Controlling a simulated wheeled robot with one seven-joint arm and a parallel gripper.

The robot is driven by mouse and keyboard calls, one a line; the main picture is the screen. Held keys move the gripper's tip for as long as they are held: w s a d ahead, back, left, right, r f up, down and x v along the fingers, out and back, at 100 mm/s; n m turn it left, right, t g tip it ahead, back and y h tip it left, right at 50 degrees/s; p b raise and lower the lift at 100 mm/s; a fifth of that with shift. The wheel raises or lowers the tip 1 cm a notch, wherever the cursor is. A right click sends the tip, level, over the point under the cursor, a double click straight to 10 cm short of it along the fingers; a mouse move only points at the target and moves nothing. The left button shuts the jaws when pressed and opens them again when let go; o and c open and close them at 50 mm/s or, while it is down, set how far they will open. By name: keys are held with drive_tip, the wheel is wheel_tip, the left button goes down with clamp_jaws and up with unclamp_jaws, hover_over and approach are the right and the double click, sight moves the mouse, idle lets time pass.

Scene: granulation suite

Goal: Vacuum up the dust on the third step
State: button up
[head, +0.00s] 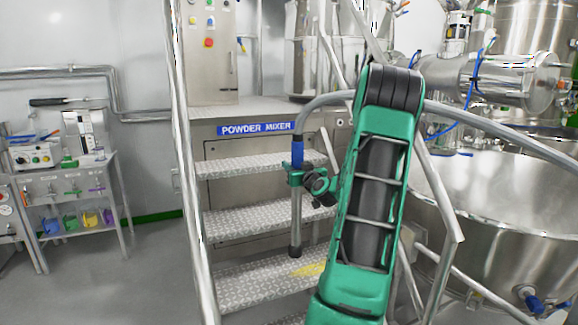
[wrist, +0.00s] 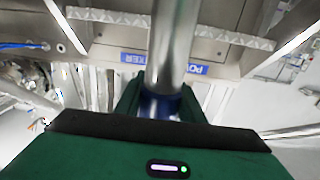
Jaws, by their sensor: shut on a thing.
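My gripper (head: 298,177) is shut on the blue grip of a vacuum wand (head: 295,222). The metal tube hangs nearly upright, its lower end beside a yellow patch (head: 310,268), which looks like dust, on a lower diamond-plate step (head: 250,285). I cannot tell whether the tip touches the step. A grey hose (head: 325,100) runs from the wand's top behind my arm to the right. In the wrist view, the wand (wrist: 173,45) stands between my green gripper's fingers (wrist: 160,105). My arm hides the right part of the stairs, and perhaps more of the patch.
More steps rise above, one in the middle (head: 240,222) and one higher (head: 245,164), below the platform with the "POWDER MIXER" sign (head: 254,128). A handrail (head: 185,150) borders the stairs on the left. A large steel vessel (head: 510,200) stands right. The floor (head: 110,275) at left is clear.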

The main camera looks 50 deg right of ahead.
wheel_tip(320, 180, down, 8)
drive_tip(key=shift+s+d+r, duration=0.2)
drive_tip(key=shift+r, duration=0.05)
idle(0.5)
drive_tip(key=s+d, duration=0.8)
drive_tip(key=d, duration=0.6)
drive_tip(key=shift+d, duration=0.2)
idle(1.3)
drive_tip(key=shift+s+r, duration=0.1)
drive_tip(key=shift+r, duration=0.05)
idle(0.7)
wheel_tip(320, 180, up, 8)
idle(0.7)
